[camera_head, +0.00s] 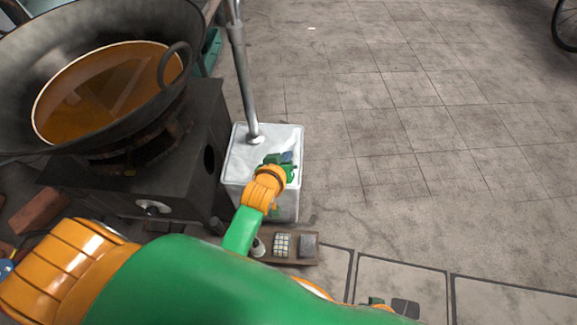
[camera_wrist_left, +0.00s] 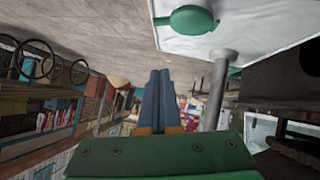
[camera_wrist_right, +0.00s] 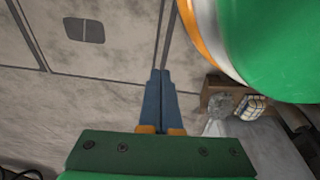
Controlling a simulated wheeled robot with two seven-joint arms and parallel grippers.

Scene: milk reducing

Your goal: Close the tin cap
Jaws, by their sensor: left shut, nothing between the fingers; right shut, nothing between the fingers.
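The white square tin (camera_head: 240,165) stands on the ground beside the stove, with a metal pole rising from its top. In the left wrist view its pale top (camera_wrist_left: 255,22) carries a round green cap (camera_wrist_left: 190,20) with a small tab; I cannot tell whether it is fully seated. My left gripper (camera_head: 287,157) is over the tin's right part and hides the cap area in the head view. Its fingers are shut and empty in the left wrist view (camera_wrist_left: 160,75), apart from the cap in that picture. My right gripper (camera_wrist_right: 160,75) is shut and empty over the paving.
A stove (camera_head: 130,190) with a large black wok (camera_head: 60,75) of brown liquid stands to the left. The metal pole (camera_head: 241,80) is close to my left gripper. A small wooden tray (camera_head: 300,261) lies in front.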

